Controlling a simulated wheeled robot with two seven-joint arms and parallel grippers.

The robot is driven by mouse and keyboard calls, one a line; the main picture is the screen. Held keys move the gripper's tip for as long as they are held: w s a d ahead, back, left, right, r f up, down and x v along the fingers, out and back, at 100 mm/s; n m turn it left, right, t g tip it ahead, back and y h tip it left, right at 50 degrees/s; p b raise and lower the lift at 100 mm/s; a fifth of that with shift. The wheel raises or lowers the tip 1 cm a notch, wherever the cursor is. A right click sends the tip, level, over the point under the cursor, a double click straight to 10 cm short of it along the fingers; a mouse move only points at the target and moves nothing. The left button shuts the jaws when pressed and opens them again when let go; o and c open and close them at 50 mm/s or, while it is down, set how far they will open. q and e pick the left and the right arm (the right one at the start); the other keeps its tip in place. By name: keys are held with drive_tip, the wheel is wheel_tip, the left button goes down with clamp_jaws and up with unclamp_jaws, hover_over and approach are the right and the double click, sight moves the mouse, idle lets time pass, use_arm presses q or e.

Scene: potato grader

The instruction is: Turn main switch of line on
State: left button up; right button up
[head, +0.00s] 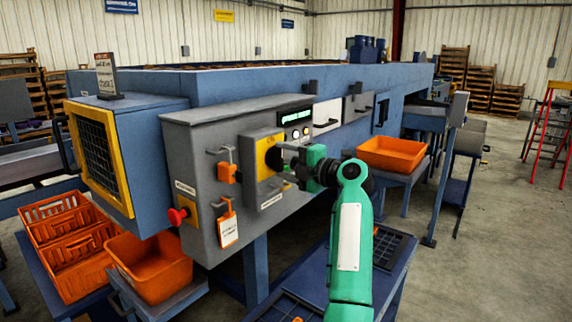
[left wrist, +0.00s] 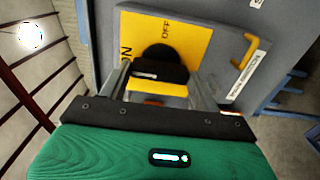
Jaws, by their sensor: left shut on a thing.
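The main switch is a black rotary knob on a yellow plate (head: 262,150) on the front of the grey control cabinet (head: 205,150). In the left wrist view the black knob (left wrist: 160,72) stands out from the yellow plate (left wrist: 190,38), which carries the words ON and OFF. My left gripper (head: 282,158) is at the knob, and in the left wrist view its two fingers (left wrist: 160,88) are on either side of the knob's grip bar, shut on it. The fingers partly hide the knob; I cannot tell which word it points to. My right gripper is not in view.
An orange padlock (head: 228,172) and a hanging tag (head: 228,229) are left of the switch. A red push button (head: 178,216) sits at the cabinet's lower left. A lit green display (head: 295,117) is above right. Orange crates (head: 155,268) and (head: 393,153) flank the cabinet.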

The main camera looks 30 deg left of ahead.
use_arm(q)
drive_tip(key=shift+f, duration=0.15)
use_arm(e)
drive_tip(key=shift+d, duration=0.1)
use_arm(q)
drive_tip(key=o, duration=1)
drive_tip(key=shift+r, duration=0.2)
